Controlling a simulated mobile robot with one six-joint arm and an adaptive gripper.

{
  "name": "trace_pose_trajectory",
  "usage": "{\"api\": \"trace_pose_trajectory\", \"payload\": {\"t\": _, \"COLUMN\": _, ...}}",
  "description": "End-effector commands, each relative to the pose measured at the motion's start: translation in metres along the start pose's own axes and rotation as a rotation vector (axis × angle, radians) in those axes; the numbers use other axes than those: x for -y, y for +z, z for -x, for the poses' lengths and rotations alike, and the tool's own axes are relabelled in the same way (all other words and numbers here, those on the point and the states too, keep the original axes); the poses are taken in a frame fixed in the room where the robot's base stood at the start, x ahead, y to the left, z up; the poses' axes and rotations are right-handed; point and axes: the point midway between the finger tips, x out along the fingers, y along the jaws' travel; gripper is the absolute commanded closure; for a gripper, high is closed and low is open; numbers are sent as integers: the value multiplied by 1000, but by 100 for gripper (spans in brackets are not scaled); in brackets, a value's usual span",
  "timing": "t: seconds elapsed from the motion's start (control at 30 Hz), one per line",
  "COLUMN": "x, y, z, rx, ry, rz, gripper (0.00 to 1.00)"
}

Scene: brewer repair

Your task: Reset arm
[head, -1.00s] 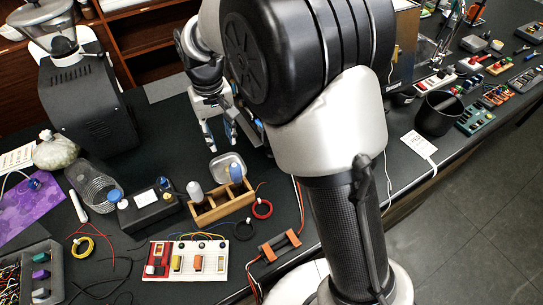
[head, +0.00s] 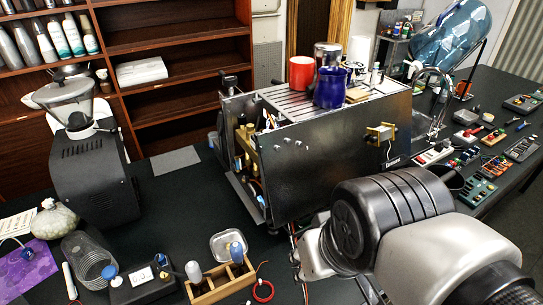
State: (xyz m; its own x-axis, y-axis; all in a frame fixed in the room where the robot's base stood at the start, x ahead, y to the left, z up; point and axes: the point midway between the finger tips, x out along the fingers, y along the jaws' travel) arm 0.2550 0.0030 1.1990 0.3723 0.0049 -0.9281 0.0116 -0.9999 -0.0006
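My arm (head: 430,225) fills the lower right of the head view, folded in front of the brewer. My gripper is not visible in this view. The brewer (head: 330,155) is a dark metal box on the black bench, with its left end open and inner parts and wires showing. My arm hides part of the bench at the brewer's lower right.
A red mug (head: 301,72) and a blue mug (head: 330,88) stand on the brewer. A grinder (head: 92,175) stands at left. A wooden rack (head: 222,281) and a metal dish (head: 228,244) are in front. Several electronic modules line the right bench. Shelves stand behind.

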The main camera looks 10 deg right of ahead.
Motion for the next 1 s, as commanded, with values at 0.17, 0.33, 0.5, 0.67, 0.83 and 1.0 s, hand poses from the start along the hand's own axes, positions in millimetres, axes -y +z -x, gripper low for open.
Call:
{"api": "trace_pose_trajectory", "payload": {"t": 0.17, "x": -4, "y": 17, "z": 0, "rx": -27, "ry": 7, "rz": -12, "gripper": 67}}
{"api": "trace_pose_trajectory", "payload": {"t": 0.33, "x": -4, "y": 18, "z": 0, "rx": -28, "ry": 8, "rz": -13, "gripper": 67}}
{"api": "trace_pose_trajectory", "payload": {"t": 0.5, "x": -4, "y": 18, "z": 0, "rx": -28, "ry": 8, "rz": -12, "gripper": 67}}
{"api": "trace_pose_trajectory", "payload": {"t": 0.67, "x": -4, "y": 18, "z": 0, "rx": -28, "ry": 7, "rz": -12, "gripper": 67}}
{"api": "trace_pose_trajectory", "payload": {"t": 0.83, "x": -4, "y": 18, "z": 0, "rx": -28, "ry": 7, "rz": -12, "gripper": 67}}
{"api": "trace_pose_trajectory", "payload": {"t": 1.0, "x": -4, "y": 17, "z": 0, "rx": -28, "ry": 7, "rz": -12, "gripper": 67}}
